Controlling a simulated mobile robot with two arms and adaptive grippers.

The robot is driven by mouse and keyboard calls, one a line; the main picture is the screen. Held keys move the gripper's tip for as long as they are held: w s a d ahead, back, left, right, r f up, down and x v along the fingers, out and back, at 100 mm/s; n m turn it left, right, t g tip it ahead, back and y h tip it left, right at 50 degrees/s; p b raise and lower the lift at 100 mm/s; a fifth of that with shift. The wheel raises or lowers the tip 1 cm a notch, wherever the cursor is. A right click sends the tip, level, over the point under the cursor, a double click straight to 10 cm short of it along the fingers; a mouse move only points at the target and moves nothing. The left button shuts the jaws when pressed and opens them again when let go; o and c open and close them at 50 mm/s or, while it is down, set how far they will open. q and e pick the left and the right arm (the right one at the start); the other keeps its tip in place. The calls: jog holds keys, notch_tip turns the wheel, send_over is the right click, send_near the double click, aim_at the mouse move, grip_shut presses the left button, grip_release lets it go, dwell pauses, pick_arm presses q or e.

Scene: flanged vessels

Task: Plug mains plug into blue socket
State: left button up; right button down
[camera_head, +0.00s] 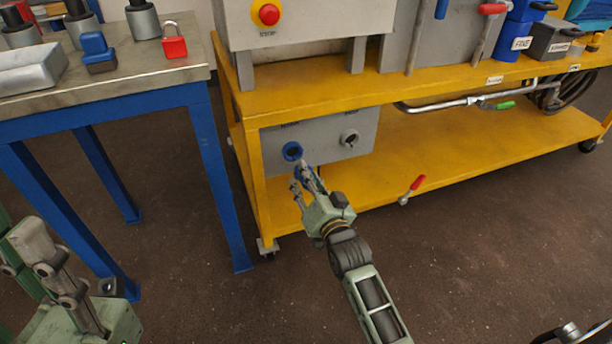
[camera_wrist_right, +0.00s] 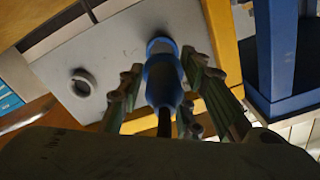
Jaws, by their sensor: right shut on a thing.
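The blue socket (camera_head: 292,151) is on the left part of a grey panel (camera_head: 320,140) under the yellow cart's top. My right gripper (camera_head: 305,182) is just below and in front of it, shut on the blue mains plug (camera_head: 303,171). In the right wrist view the plug (camera_wrist_right: 163,82) sits between the fingers, its front end toward the blue socket (camera_wrist_right: 161,46). The plug covers part of the socket there, and I cannot tell whether they touch. In the head view my left gripper (camera_head: 50,265) is at the lower left; its fingertips are not clear.
A second round grey fitting (camera_head: 349,138) is right of the blue socket. The yellow cart (camera_head: 440,160) has a lower shelf with a red-handled valve (camera_head: 412,188) at its edge. A blue-legged table (camera_head: 215,170) stands close on the left. The floor in front is open.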

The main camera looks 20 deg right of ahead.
jog(key=shift+d, duration=0.1)
jog(key=shift+r+p, duration=0.15)
jog(key=shift+p, duration=0.3)
jog(key=shift+w, duration=0.3)
jog(key=w+b, duration=0.1)
jog(key=w, duration=0.3)
jog(key=shift+w, duration=0.2)
jog(key=shift+p, duration=0.4)
dwell(0.9)
jog(key=shift+w, duration=0.15)
dwell(0.4)
jog(key=shift+w+a+b, duration=0.2)
jog(key=shift+w+b, duration=0.4)
jog(key=shift+w, duration=0.4)
